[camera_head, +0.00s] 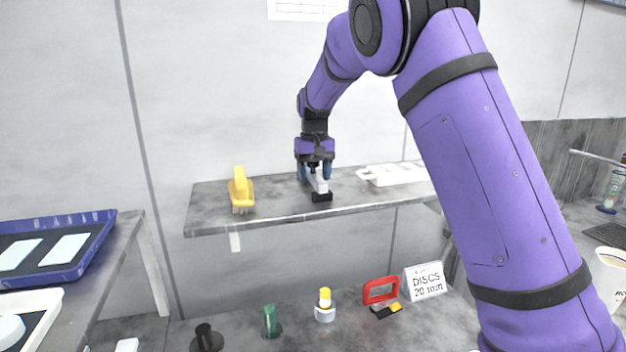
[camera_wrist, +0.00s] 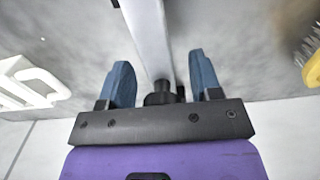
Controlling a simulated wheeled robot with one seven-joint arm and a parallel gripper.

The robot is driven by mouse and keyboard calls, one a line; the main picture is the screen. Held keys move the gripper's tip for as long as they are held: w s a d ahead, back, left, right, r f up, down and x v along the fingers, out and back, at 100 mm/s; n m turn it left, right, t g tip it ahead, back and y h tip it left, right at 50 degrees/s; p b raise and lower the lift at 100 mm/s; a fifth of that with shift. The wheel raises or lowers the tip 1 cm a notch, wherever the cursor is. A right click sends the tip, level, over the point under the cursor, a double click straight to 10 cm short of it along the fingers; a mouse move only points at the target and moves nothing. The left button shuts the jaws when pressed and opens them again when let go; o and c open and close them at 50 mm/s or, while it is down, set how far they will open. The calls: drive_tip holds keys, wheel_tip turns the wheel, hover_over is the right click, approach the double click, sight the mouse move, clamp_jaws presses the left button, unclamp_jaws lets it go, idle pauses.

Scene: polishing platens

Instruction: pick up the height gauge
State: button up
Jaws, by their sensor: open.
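What I take to be the height gauge (camera_head: 319,185) stands on the grey wall shelf (camera_head: 272,199), a light grey upright part with a black block at its front foot. My gripper (camera_head: 314,172) is over it, pointing down. In the wrist view my gripper (camera_wrist: 162,82) has its two blue fingers apart, one on each side of the gauge's pale bar (camera_wrist: 149,35). Gaps show between the bar and both fingers. A dark round part sits at the bar's end, close to the palm. The gripper hides the gauge's top in the head view.
A yellow brush (camera_head: 241,192) stands left on the shelf, and a white holder (camera_head: 393,174) lies right. On the bench below are a green object (camera_head: 271,322), a yellow-topped bottle (camera_head: 325,306), a red-handled item (camera_head: 380,290) and a "DISCS 20 mm" sign (camera_head: 426,281). A blue tray (camera_head: 82,262) is far left.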

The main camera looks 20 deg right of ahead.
drive_tip(key=shift+f, duration=0.45)
drive_tip(key=c, duration=1)
drive_tip(key=shift+c, duration=0.3)
drive_tip(key=shift+r, duration=0.15)
